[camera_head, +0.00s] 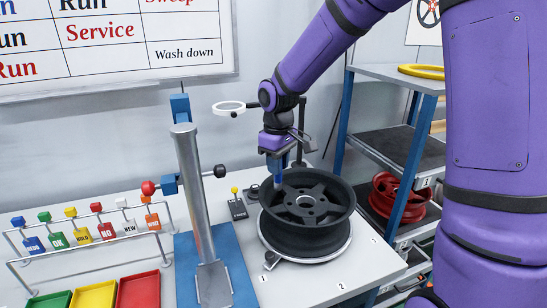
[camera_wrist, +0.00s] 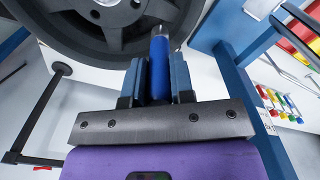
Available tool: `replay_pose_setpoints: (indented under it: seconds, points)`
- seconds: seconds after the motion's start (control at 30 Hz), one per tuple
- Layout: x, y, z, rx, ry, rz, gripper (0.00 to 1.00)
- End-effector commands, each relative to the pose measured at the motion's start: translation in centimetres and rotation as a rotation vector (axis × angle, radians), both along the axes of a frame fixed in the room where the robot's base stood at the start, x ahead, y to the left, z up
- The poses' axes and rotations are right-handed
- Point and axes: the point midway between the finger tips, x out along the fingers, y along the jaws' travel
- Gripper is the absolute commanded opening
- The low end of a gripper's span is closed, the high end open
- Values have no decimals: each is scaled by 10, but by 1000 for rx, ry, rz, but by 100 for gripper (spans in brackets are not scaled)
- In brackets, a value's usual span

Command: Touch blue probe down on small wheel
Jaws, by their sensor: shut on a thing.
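A dark grey wheel (camera_head: 306,207) lies flat on a round plate (camera_head: 331,255) on the light bench. It also fills the top of the wrist view (camera_wrist: 105,22). My gripper (camera_head: 278,160) is shut on the blue probe (camera_head: 279,178), at the wheel's back left rim in the head view. In the wrist view the blue probe (camera_wrist: 159,65) stands between the two blue-grey fingers, its tip beside or over the wheel's edge. I cannot tell whether the tip touches the wheel.
A grey post (camera_head: 195,190) on a blue base stands left of the wheel. A small black switch box (camera_head: 238,209) with a yellow knob sits between them. Coloured tags and trays (camera_head: 93,298) lie at left. A blue-framed shelf (camera_head: 411,160) with a red wheel (camera_head: 395,198) stands at right.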

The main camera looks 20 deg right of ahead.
Motion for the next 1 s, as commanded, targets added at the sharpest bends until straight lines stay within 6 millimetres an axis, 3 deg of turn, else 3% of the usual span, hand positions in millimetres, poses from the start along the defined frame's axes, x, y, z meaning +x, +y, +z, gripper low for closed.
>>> replay_pose_setpoints:
  seconds: [0.6, 1.0]
  points:
    - [0, 0, -51, 0, 1, 1, 0]
    - [0, 0, -58, 0, 0, 0, 0]
